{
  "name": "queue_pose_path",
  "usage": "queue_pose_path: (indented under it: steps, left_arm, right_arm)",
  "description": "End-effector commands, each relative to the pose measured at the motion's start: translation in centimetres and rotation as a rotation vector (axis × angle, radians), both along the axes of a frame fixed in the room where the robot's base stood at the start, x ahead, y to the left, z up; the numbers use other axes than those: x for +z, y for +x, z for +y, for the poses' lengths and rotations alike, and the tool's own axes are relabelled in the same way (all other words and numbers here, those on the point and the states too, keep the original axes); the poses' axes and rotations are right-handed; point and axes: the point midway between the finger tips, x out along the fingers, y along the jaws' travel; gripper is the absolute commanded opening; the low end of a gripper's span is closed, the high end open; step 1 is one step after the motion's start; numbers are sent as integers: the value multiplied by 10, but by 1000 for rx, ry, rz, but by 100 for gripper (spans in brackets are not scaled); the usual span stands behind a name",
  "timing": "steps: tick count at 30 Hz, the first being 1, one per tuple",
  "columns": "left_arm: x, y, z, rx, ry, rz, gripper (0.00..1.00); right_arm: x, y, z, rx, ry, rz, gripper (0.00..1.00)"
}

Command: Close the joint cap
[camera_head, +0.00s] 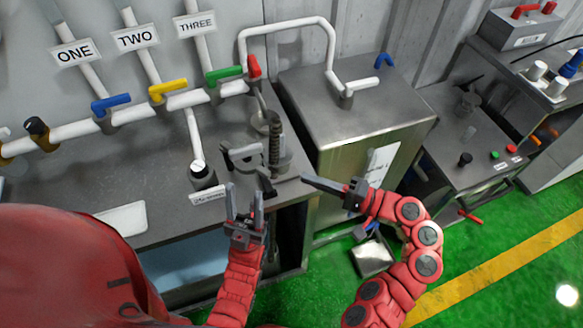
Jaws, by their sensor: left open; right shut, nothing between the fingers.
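A metal fixture with a dark spring post (274,140) and a grey hinged clamp-like piece (243,157) stands near the front edge of the steel counter. I take this hinged piece to be the joint cap. It looks tilted, but how far it is open cannot be told. My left gripper (245,196) is open and empty, just below and in front of the fixture, with its fingers pointing up toward it. My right gripper (312,181) is shut and empty, to the right of the fixture, with its fingers pointing left. Part of the fixture's base is hidden.
White pipes with blue (110,104), yellow (168,91), green (223,75) and red (254,67) handles run along the wall behind the counter. A black-topped valve (202,174) stands left of the fixture. A steel box (345,110) stands close on the right.

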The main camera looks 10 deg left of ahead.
Motion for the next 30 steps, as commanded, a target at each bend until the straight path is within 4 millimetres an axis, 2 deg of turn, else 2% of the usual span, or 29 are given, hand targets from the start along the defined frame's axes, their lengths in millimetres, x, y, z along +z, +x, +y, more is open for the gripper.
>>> queue_pose_path:
  steps: [9,15,21,30]
  left_arm:
    - [24,0,0,0,0,0,50]
    - [34,0,0,0,0,0,50]
    - [36,0,0,0,0,0,50]
    - [36,0,0,0,0,0,50]
  right_arm:
    - [4,8,55,4,1,4,0]
    - [2,14,83,3,-1,3,0]
    - [0,17,93,-4,-2,1,0]
    - [-1,18,93,-5,-1,1,0]
